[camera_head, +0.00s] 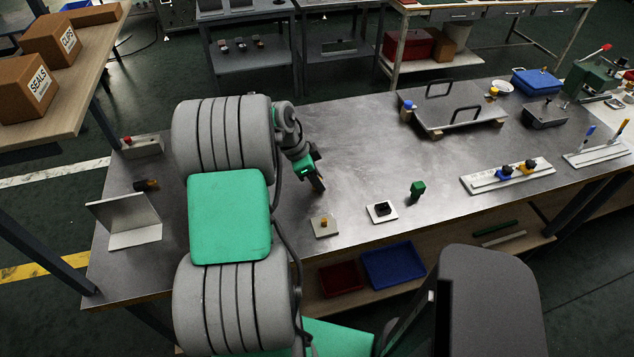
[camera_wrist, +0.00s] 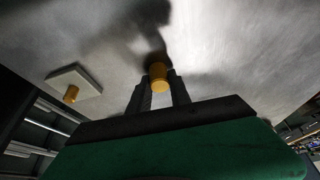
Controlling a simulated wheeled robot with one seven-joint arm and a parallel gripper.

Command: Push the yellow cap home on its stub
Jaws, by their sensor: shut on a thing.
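The yellow cap (camera_wrist: 158,76) is held between the two dark fingers of my gripper (camera_wrist: 158,88), over the grey table. A small orange-yellow stub (camera_wrist: 72,94) stands on a pale square plate (camera_wrist: 88,79), to the left of the held cap and apart from it. In the head view the stub (camera_head: 324,222) and its plate (camera_head: 332,231) are near the table's front edge. There my gripper (camera_head: 318,185) is just behind the plate, with its fingers pointing down. The cap cannot be made out in the head view.
Right of the stub plate are a white plate with a black block (camera_head: 382,209) and a green block (camera_head: 417,190). A metal plate with handles (camera_head: 455,107) lies further back. An angled grey stand (camera_head: 125,222) is at left. The table behind my gripper is clear.

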